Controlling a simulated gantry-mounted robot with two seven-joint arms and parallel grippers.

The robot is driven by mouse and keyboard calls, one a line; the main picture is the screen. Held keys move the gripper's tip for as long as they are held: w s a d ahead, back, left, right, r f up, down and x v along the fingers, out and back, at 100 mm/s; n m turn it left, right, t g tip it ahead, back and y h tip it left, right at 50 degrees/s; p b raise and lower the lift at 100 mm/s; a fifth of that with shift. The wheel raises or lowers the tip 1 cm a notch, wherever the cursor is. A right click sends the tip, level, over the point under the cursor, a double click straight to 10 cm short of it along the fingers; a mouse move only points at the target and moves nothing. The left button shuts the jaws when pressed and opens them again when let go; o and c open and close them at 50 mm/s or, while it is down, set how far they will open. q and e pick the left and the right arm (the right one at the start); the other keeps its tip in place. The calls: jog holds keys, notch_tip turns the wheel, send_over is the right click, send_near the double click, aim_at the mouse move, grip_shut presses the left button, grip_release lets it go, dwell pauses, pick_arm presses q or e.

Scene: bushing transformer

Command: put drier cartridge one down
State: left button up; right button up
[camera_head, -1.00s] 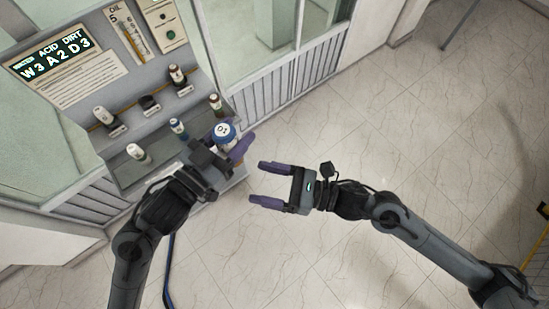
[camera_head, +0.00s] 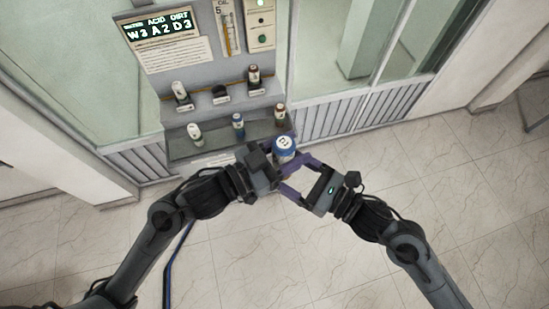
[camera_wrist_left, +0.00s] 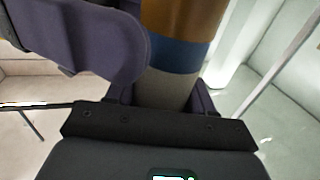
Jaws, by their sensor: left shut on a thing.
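Drier cartridge one (camera_head: 284,145) has a white top marked D1 and a blue rim. My left gripper (camera_head: 281,157) is shut on it, in front of the panel's lower shelf. In the left wrist view the cartridge (camera_wrist_left: 182,50) shows a brown body, a blue band and a grey end between the fingers. My right gripper (camera_head: 298,173) is open and empty, close to the right of the left gripper and the cartridge. I cannot tell whether its fingers touch either one.
The grey panel (camera_head: 184,77) has a sign reading W3 A2 D3. Small bottles stand on its upper ledge, among them a red-capped one (camera_head: 254,76). More stand on the lower shelf (camera_head: 181,150), including a blue one (camera_head: 238,124).

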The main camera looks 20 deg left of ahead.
aim_at(274, 161)
jog(key=shift+x, duration=2.55)
jog(key=shift+c, duration=0.3)
jog(key=c, duration=0.9)
pick_arm(q)
jog(key=o, duration=0.8)
pick_arm(e)
jog(key=shift+c, duration=1.2)
pick_arm(q)
jog(key=o, duration=0.5)
jog(key=shift+r, duration=0.1)
